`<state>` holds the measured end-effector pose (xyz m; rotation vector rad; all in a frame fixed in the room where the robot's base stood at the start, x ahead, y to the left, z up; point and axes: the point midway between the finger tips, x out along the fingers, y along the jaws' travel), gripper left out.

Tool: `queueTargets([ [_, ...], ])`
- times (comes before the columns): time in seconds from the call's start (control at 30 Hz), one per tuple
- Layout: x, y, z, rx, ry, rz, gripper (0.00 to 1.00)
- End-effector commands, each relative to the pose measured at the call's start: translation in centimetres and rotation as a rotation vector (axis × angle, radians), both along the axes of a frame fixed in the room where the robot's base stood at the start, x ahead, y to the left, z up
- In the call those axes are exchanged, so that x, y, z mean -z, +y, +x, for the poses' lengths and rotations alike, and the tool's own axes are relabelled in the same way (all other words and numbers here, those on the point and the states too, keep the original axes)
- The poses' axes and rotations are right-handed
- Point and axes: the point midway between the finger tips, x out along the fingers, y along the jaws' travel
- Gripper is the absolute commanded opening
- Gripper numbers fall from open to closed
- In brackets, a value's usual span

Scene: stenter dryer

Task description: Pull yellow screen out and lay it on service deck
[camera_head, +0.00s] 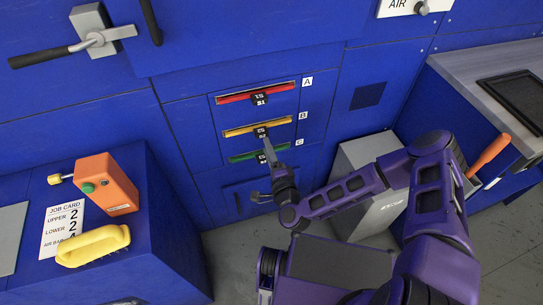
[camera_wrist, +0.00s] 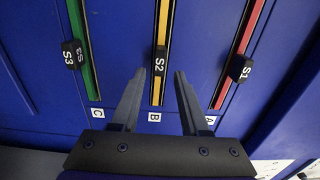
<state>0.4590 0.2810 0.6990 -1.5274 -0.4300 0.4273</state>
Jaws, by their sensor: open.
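The yellow screen (camera_head: 258,127) shows as a yellow front strip in the middle slot, marked B, of the blue machine's front. Its black tab (camera_head: 261,134) reads S2; the tab also shows in the wrist view (camera_wrist: 160,62). My gripper (camera_head: 268,146) is open and empty in front of that slot. In the wrist view my gripper (camera_wrist: 159,73) has one fingertip on each side of the yellow strip, near the S2 tab; contact cannot be told. A grey-topped surface (camera_head: 480,73) is at the upper right; no readable label names it as the service deck.
The red screen (camera_head: 283,91) in slot A is above, and the green screen (camera_head: 238,157) in slot C below. A dark framed panel (camera_head: 515,98) lies on the grey top. A grey bin (camera_head: 362,153) stands below right.

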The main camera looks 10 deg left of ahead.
Motion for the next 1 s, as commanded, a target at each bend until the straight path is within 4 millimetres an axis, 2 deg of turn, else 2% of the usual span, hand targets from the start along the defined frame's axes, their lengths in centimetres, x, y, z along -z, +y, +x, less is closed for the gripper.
queueTargets([
  [0.2, 0.1, 1.8, 2.8, -0.001, -0.001, -0.001, 0.45],
  [0.5, 0.1, 3.4, 5.5, -0.002, -0.001, -0.002, 0.45],
  [0.93, 0.0, 3.8, 6.0, -0.004, 0.001, -0.001, 0.45],
  [1.0, 0.0, 3.8, 6.0, -0.003, 0.001, -0.001, 0.32],
])
